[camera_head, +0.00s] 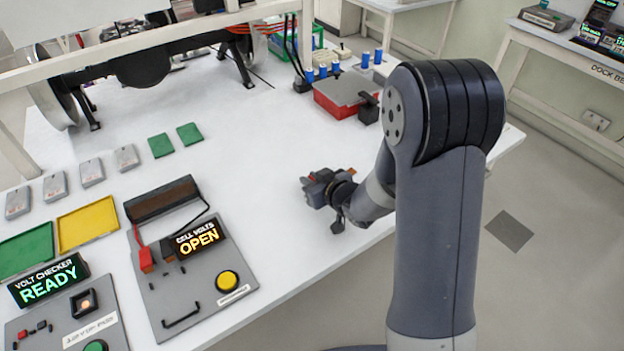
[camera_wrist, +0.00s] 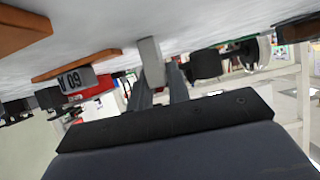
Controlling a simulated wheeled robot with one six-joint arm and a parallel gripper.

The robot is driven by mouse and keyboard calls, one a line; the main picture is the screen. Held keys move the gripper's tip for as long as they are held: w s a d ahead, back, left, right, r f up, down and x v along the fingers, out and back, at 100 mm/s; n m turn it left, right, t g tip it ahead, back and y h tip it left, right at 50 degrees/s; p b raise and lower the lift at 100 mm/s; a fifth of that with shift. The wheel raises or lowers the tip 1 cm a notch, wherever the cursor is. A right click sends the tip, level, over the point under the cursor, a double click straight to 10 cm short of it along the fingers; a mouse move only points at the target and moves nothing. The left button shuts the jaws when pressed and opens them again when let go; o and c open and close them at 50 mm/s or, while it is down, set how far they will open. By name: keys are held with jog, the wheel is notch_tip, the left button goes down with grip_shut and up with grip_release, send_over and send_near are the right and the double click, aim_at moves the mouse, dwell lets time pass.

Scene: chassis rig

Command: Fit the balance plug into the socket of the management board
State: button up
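My gripper (camera_head: 325,190) is low over the front right of the white table in the camera_head view. In the camera_wrist view, its fingers (camera_wrist: 160,90) reach toward a pale grey block (camera_wrist: 151,60). I cannot tell whether they hold it. Two small green boards (camera_head: 160,145) (camera_head: 189,132) lie flat on the table. A dark brown block (camera_head: 162,198) has a thin black cable (camera_head: 205,203) beside it. A red plug-like piece (camera_head: 146,260) rests on the grey CELL VOLTS panel (camera_head: 205,295), whose display reads OPEN. I cannot identify the balance plug or the management board's socket for certain.
A red box with a grey top (camera_head: 345,95) and blue cylinders (camera_head: 365,59) stand behind my gripper. Yellow (camera_head: 88,222) and green trays (camera_head: 27,253) lie left. The table's middle is clear.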

jog(key=o, duration=0.4)
jog(key=shift+r, duration=0.2)
